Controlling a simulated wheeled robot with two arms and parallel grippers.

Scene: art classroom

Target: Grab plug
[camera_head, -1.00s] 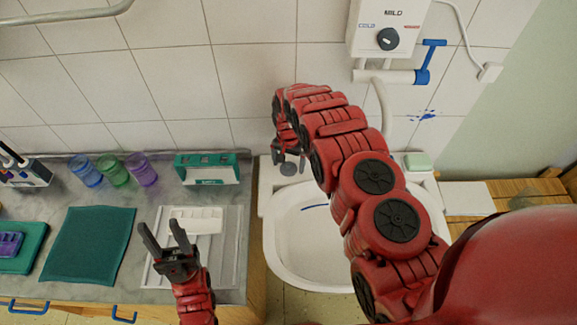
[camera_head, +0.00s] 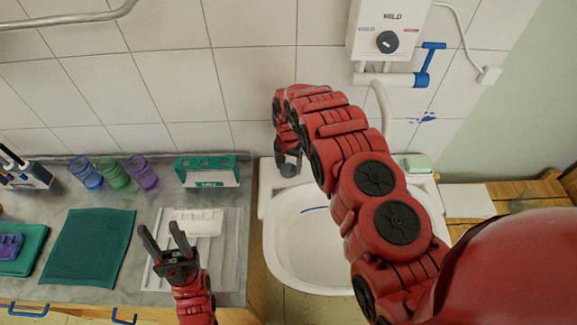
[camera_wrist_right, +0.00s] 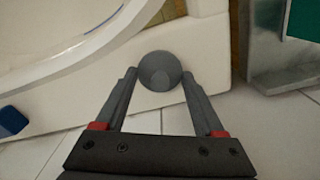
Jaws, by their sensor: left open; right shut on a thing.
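The plug (camera_wrist_right: 160,71) is a round grey piece in the right wrist view. My right gripper (camera_wrist_right: 160,80) is shut on it, with one finger on each side. In the head view the right gripper (camera_head: 288,165) reaches over the back left corner of the white sink (camera_head: 310,240), and the plug is mostly hidden there by the gripper. My left gripper (camera_head: 167,240) is open and empty above the drying tray at the counter's front.
The grey counter (camera_head: 110,190) holds a green box (camera_head: 207,172), several coloured cups (camera_head: 115,172), a dark green cloth (camera_head: 88,248) and a white tray (camera_head: 198,222). A soap bar (camera_head: 417,164) lies at the sink's back right. A water heater (camera_head: 388,30) hangs above.

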